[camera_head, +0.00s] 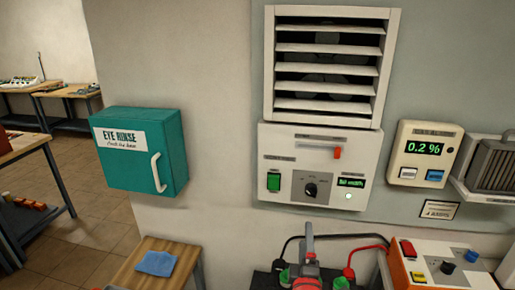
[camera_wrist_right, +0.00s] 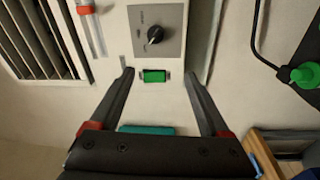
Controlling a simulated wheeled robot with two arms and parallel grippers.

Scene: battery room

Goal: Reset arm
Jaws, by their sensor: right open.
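My right gripper (camera_head: 308,258) shows narrow and nearly edge-on at the bottom of the head view, in front of a dark battery. In the right wrist view its two dark fingers (camera_wrist_right: 158,85) are spread apart with nothing between them. A green rocker switch (camera_wrist_right: 154,76) shows beyond the fingertips, apparently not touched. The same switch (camera_head: 273,182) is on the white control panel (camera_head: 280,145), beside a black knob (camera_head: 311,189) and a small lit display (camera_head: 351,183). An orange-red lever handle (camera_head: 337,153) sits above them. My left gripper is not in view.
A louvred vent (camera_head: 330,66) is above the panel. A teal eye rinse box (camera_head: 150,165) hangs left. A wooden stand (camera_head: 140,262) holds a blue cloth (camera_head: 157,262). Black and red cables run to the battery, and an orange-white charger (camera_head: 440,265) stands right.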

